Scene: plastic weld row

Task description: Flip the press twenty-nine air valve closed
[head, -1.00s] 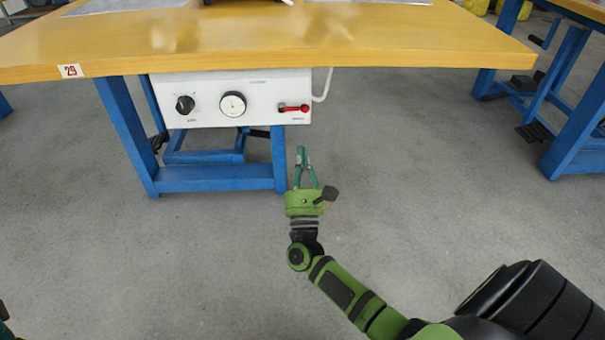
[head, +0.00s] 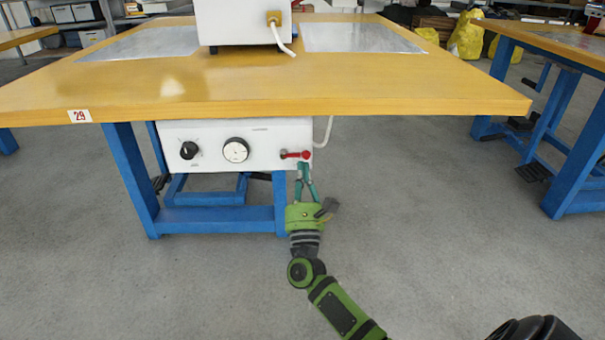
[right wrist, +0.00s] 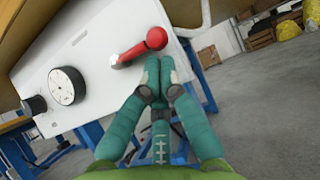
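The air valve is a red lever (head: 296,155) on the right side of the white control box front under the table marked 29. It lies about level, with its rounded red end to the right. In the right wrist view the red lever (right wrist: 142,48) runs from a pale pivot at left to a thick red end. My right gripper (head: 304,167) is just below the lever's right end. In the right wrist view its teal fingertips (right wrist: 160,68) are together, with nothing seen between them, close to the red end; contact cannot be told. My left gripper is out of view.
The white control box (head: 213,165) also carries a black knob (head: 189,150) and a round gauge (head: 236,150). The wooden tabletop (head: 250,92) overhangs it. A blue table leg (head: 281,215) stands beside my right gripper. The grey floor to the right is open.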

